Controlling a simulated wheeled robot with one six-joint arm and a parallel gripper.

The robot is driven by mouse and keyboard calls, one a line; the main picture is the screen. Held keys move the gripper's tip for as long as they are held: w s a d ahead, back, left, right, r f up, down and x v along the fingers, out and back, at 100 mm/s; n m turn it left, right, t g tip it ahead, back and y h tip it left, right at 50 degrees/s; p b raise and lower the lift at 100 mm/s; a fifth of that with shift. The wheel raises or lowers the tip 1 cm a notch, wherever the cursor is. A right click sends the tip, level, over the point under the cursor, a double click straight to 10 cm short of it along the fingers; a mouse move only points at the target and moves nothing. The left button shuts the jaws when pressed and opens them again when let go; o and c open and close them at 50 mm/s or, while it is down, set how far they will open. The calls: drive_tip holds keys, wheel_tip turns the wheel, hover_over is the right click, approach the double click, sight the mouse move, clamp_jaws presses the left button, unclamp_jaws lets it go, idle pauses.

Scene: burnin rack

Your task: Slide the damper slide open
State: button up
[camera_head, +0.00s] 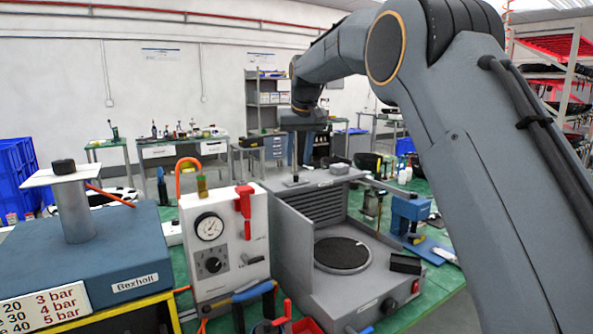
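A grey open-fronted booth (292,240) with a louvred back wall stands on the green bench. Its top (340,177) carries a small label and a dark flat piece with a thin upright part (296,181), which looks like the damper slide. How far the slide is open cannot be made out. My arm reaches over from the right, and my gripper (295,158) points down just above this piece at the booth's top left. The fingers are small and dark here; I cannot tell whether they touch the slide or how wide they are apart.
A white control panel (225,245) with a gauge, knob and red lever stands left of the booth. A blue Bexholt unit (105,245) with a post is further left. A round dark plate (342,255) lies inside the booth. A blue press-like tool (408,215) stands to the right.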

sight(296, 175)
drive_tip(key=shift+p+x, duration=0.75)
drive_tip(key=shift+x, duration=2.15)
drive_tip(key=shift+c, duration=0.3)
clamp_jaws()
